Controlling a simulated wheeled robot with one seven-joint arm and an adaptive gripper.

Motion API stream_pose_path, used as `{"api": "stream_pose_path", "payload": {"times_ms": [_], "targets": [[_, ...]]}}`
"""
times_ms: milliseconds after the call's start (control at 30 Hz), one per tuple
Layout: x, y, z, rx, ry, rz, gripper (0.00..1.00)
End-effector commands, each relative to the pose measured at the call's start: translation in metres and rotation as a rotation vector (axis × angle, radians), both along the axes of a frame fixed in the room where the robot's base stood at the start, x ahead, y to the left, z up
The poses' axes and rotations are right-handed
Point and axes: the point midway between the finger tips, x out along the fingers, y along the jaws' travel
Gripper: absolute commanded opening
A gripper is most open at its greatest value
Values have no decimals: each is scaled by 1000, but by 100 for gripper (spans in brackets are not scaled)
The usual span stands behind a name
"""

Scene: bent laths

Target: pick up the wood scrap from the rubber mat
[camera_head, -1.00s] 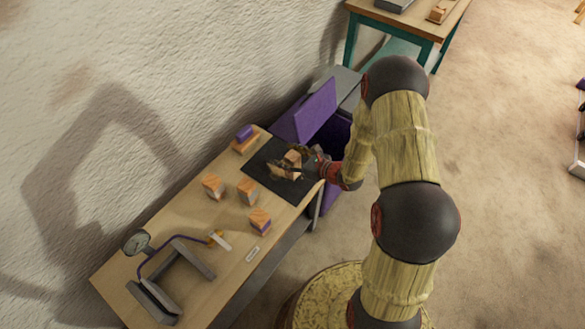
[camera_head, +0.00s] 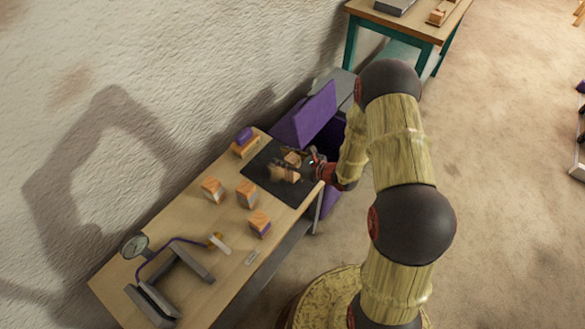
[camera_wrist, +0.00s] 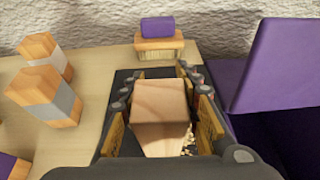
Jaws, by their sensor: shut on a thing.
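The wood scrap (camera_wrist: 160,102) is a pale, blocky piece of wood. In the wrist view it sits between the two fingers of my gripper (camera_wrist: 162,115), with a pad against each side. My gripper is shut on it. In the head view my gripper (camera_head: 286,168) is low over the dark rubber mat (camera_head: 262,162) at the table's far right end. There the fingers and the scrap are small and hard to tell apart. I cannot tell whether the scrap still touches the mat. The mat also shows in the wrist view (camera_wrist: 124,80), with pale crumbs near the right finger.
A purple-backed brush (camera_head: 244,139) lies beyond the mat. Several banded wood blocks (camera_head: 247,193) stand left of it. A clamp-like frame with a gauge (camera_head: 134,245) is at the near left. A purple panel (camera_head: 306,117) rises beside the table's right end.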

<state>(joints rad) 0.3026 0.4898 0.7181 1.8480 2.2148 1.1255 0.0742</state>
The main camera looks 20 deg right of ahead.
Motion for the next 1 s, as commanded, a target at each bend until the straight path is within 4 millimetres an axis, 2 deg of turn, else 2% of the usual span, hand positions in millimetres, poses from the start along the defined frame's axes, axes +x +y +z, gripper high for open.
{"api": "stream_pose_path", "payload": {"times_ms": [333, 667, 833, 933, 1000], "targets": [[0, 0, 0, 0, 0, 0, 4], [0, 0, 4, 0, -1, 0, 3], [0, 0, 19, -1, -2, 1, 2], [1, 0, 37, -1, -4, 1, 2], [-5, -10, 48, 0, -3, -5, 2]]}}
